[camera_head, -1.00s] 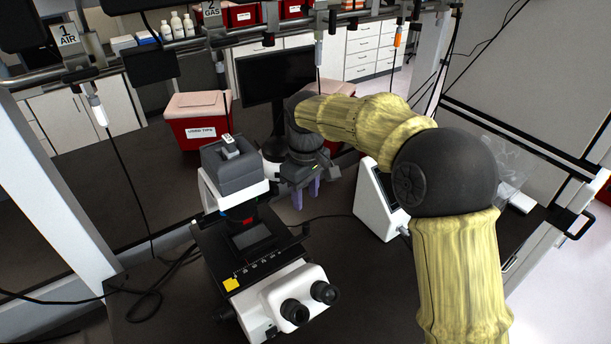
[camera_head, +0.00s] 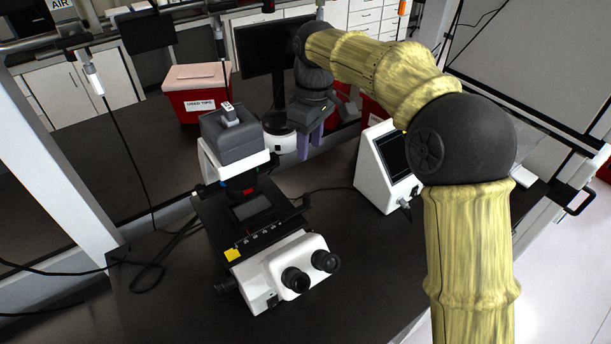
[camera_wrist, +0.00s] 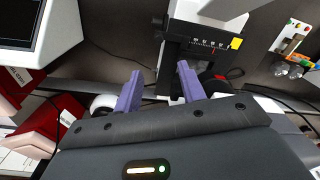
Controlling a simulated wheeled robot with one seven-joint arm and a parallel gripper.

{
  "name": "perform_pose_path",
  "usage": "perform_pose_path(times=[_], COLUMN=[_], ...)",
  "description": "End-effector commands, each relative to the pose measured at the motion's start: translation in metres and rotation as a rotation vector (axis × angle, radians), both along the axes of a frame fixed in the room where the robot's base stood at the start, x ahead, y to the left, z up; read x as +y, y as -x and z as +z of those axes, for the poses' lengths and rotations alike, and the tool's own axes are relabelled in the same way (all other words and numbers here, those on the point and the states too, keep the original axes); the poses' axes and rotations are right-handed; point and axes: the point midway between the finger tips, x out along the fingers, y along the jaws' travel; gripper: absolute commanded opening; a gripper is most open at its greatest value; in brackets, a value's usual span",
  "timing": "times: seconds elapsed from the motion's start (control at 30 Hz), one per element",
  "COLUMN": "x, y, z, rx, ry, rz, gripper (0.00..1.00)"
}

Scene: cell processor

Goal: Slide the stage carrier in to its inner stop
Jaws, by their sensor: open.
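A microscope (camera_head: 275,262) with a white body, grey top and twin black eyepieces stands on the dark bench, left of centre in the head view. Its black stage carrier (camera_head: 250,208), with a row of small white marks and a yellow label along the front, lies under the head. In the wrist view the marked stage edge (camera_wrist: 208,43) shows at top right of centre. My gripper (camera_head: 310,143) hangs right of and behind the microscope, its purple fingers pointing down. In the wrist view the fingers (camera_wrist: 157,90) are apart with nothing between them. They do not touch the stage.
A white device with a dark screen (camera_head: 388,168) stands right of the microscope. A red used-tips bin (camera_head: 199,98) and a black monitor (camera_head: 277,75) stand behind. Cables lie on the bench left of the microscope. Bare bench (camera_head: 345,245) lies at front right.

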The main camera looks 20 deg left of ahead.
Motion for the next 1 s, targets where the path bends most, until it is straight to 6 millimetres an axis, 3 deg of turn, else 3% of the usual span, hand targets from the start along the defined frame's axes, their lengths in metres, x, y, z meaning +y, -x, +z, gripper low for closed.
perform_pose_path(times=[0.53, 0.7, 1.0], x=[-0.039, -0.043, -0.043], y=[-0.035, -0.038, -0.039], z=[-0.008, -0.007, -0.007], rx=[0.081, 0.067, 0.065], ry=[-0.327, -0.376, -0.377], rz=[0.775, 0.871, 0.874], gripper=[0.40, 0.40, 0.40])
